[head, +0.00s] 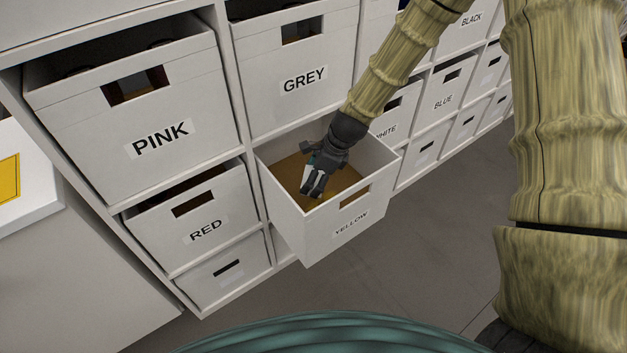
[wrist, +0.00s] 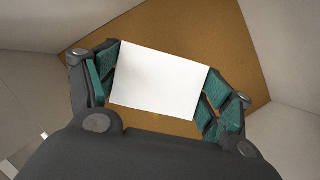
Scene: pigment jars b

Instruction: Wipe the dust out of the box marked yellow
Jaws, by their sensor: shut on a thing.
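The box marked YELLOW (head: 316,232) is pulled out from the shelf, open at the top. Its floor looks brown-orange, and in the wrist view the box floor (wrist: 200,30) shows around my gripper. My gripper (head: 314,184) reaches down inside the box. In the wrist view, my gripper (wrist: 158,92) is shut on a white block-like thing (wrist: 158,78), held between its teal finger pads. I cannot tell whether the white thing touches the floor. Dust is not clearly distinguishable from the floor's colour.
The PINK box (head: 150,110), GREY box (head: 300,85) and RED box (head: 195,215) sit in the white shelf around it. WHITE, BLUE (head: 440,98) and BLACK boxes are farther right. The box's walls stand close around my gripper. Grey floor lies clear at right.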

